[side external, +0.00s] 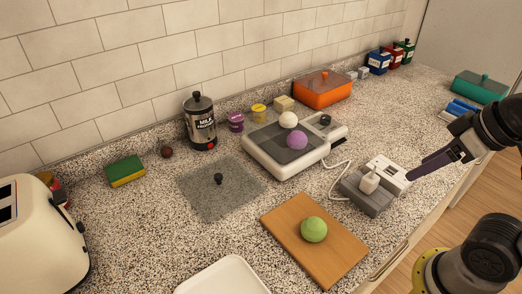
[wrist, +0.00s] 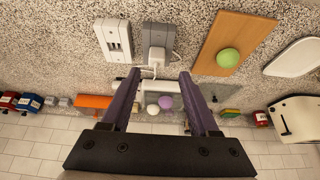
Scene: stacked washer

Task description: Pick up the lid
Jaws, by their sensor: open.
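A flat, see-through grey square lid (side external: 222,194) with a black knob (side external: 218,179) lies on the speckled counter, left of the white scale-like appliance. In the wrist view a greyish patch beyond the right finger may be the lid, but it is hard to make out. My gripper (side external: 412,175) is at the right, above the counter's front edge, well away from the lid. In the wrist view its two purple fingers (wrist: 160,76) are apart with nothing held between them.
A wooden board (side external: 290,252) with a green ball (side external: 314,229) lies in front of the lid. The appliance (side external: 262,158) carries a white and a purple ball. A milk frother canister (side external: 200,125) stands behind the lid. A grey plug block (side external: 366,197) sits near my gripper.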

